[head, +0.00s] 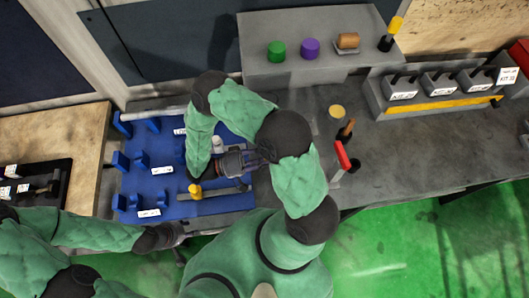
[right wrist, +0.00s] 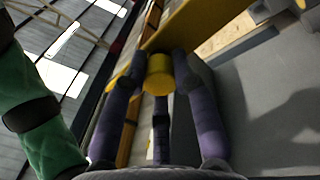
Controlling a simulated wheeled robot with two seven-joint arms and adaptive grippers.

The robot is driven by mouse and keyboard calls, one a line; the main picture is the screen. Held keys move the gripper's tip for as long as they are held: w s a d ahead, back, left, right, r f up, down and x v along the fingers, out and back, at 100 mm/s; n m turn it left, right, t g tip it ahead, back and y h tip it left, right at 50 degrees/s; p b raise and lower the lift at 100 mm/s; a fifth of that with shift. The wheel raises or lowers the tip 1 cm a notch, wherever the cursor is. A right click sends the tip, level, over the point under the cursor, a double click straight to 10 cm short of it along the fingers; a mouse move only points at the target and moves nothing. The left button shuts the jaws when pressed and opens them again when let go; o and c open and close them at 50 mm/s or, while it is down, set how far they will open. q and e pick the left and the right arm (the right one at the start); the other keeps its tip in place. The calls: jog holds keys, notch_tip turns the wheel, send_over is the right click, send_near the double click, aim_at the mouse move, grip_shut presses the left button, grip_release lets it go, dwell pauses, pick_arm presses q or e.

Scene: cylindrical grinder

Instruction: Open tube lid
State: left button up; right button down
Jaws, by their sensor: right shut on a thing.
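A yellow cylindrical piece (right wrist: 159,73), which looks like a lid, is between the fingers of my right gripper (right wrist: 160,85) in the right wrist view. The right gripper is shut on it. My left gripper (head: 180,236) is at the front edge of the mat, low in the head view. Its finger opening is too small to make out. I cannot clearly identify the tube.
The blue mat (head: 160,208) carries several blue holders. Green (head: 277,51) and purple (head: 310,48) cylinders stand on the raised grey shelf. A yellow disc (head: 336,111) and a red-headed tool (head: 343,156) are on the grey bench. A bin rack (head: 430,107) stands at the right.

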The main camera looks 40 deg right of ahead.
jog(key=shift+w, duration=0.1)
jog(key=c, duration=1)
grip_release()
jog(key=shift+v, duration=3.7)
